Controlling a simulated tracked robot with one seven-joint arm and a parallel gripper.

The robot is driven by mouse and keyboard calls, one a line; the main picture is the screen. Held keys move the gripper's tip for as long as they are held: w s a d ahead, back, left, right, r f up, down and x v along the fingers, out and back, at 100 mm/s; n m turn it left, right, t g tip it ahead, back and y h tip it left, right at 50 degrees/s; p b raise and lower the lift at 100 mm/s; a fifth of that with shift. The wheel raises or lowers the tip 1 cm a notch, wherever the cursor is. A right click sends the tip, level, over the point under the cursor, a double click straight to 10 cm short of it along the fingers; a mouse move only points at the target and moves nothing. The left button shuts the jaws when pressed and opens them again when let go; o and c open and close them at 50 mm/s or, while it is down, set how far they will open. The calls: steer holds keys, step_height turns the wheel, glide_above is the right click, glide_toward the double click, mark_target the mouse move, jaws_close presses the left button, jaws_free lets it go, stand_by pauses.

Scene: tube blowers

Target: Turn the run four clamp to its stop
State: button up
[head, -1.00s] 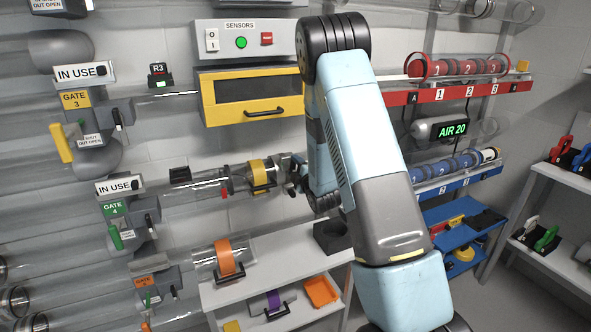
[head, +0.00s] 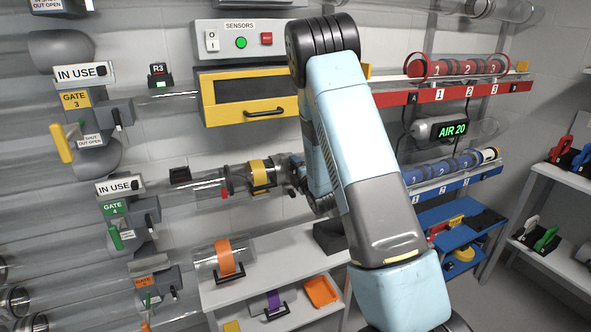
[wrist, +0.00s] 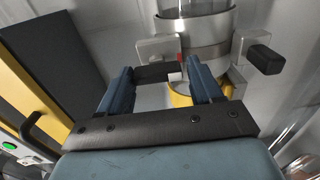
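The run four clamp appears to be the grey metal ring (wrist: 195,38) around the clear tube in the wrist view, with a grey lug and a short dark bar (wrist: 152,73). A red mark and a yellow band (wrist: 181,96) show beside it. In the head view the coupling with the yellow band (head: 259,174) sits at the end of the gate 4 tube. My gripper (wrist: 161,86) is open, its two blue-grey fingers apart. The dark bar shows between or just beyond the fingers; I cannot tell whether they touch it. My arm partly hides this spot in the head view.
A black handle (wrist: 265,59) sticks out right of the ring in the wrist view. A yellow-framed drawer (head: 250,97) is above the coupling. A white shelf (head: 290,246) with a tube piece with an orange band (head: 227,257) is below.

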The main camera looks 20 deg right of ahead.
steer(key=o, duration=0.4)
steer(key=s+d, duration=0.2)
steer(key=s, duration=1.1)
steer(key=shift+s, duration=0.25)
